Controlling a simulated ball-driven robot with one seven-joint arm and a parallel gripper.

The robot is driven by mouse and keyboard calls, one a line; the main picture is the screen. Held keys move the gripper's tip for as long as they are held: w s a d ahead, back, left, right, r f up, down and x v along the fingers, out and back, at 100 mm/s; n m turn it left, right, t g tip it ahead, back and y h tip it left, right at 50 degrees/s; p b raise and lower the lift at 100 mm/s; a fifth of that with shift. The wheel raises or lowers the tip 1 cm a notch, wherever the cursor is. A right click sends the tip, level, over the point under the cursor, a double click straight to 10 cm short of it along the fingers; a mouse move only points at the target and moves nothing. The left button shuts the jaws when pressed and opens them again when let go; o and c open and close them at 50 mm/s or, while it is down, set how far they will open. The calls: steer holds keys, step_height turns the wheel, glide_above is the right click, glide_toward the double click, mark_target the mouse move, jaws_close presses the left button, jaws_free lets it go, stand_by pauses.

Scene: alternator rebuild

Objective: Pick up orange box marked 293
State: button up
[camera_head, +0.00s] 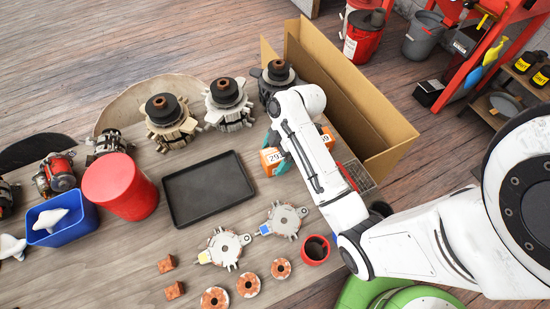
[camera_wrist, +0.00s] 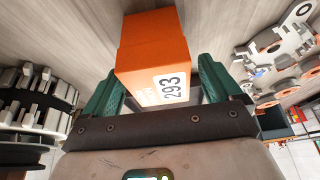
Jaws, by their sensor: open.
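The orange box marked 293 (camera_wrist: 152,48) stands between the two green fingers of my gripper (camera_wrist: 158,90) in the wrist view. Its white label with 293 faces the camera. The fingers are apart, one on each side of the box; I cannot tell if either touches it. In the head view the box (camera_head: 271,160) shows its label on the table, partly hidden by my white arm, with a teal finger (camera_head: 282,167) beside it. A second orange box (camera_head: 326,138), its label ending in 9, shows just right of my arm.
A black tray (camera_head: 208,190) lies left of the box. Alternators (camera_head: 229,101) stand behind, near an open cardboard carton (camera_head: 345,95). Silver plates (camera_head: 286,219) and a red cup (camera_head: 315,250) lie in front. A red canister (camera_head: 120,188) and blue bin (camera_head: 62,222) stand left.

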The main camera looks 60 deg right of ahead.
steer(key=shift+x, duration=0.95)
steer(key=c, duration=1.2)
steer(key=shift+o, duration=0.2)
steer(key=shift+r, duration=0.15)
